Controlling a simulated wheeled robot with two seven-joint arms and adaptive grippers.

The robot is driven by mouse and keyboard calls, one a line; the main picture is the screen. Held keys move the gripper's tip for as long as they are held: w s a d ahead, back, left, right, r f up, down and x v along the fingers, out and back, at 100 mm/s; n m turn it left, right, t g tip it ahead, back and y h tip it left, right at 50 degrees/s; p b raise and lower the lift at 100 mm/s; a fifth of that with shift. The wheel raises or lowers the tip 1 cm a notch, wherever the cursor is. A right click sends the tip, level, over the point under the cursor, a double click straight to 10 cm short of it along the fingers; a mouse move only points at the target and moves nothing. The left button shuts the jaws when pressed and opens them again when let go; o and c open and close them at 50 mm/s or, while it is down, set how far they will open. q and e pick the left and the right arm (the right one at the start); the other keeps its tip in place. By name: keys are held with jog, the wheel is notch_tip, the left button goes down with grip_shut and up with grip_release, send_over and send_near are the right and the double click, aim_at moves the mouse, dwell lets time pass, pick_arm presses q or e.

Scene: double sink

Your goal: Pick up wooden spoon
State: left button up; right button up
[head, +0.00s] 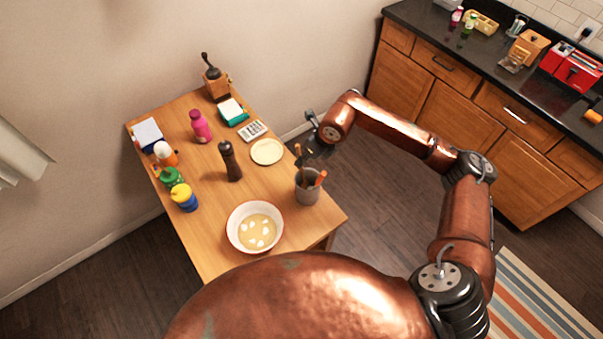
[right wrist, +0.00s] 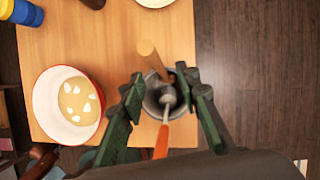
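A grey utensil holder (head: 307,190) stands near the right edge of the wooden table. A brown wooden handle (head: 299,158), likely the wooden spoon, sticks up from it beside an orange handle (head: 320,178). In the right wrist view the wooden handle (right wrist: 150,57) rises toward the camera, and the orange handle (right wrist: 162,140) slants downward from the holder (right wrist: 153,105). My right gripper (right wrist: 163,85) is open, with its fingers apart on either side of the holder's mouth in that view. It holds nothing. My left gripper is not in view.
A red-rimmed white bowl (head: 237,232) stands left of the holder. A dark pepper mill (head: 230,162) and a cream plate (head: 267,151) are behind. Several bottles line the table's left side. Open floor (right wrist: 255,70) lies right of the table.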

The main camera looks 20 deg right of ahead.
aim_at(302, 170)
jog(key=shift+w+p+x, duration=0.2)
jog(key=shift+p+x, duration=0.4)
jog(key=shift+x, duration=1.7)
jog(key=shift+a+r, duration=0.15)
jog(key=shift+c, duration=0.7)
grip_shut()
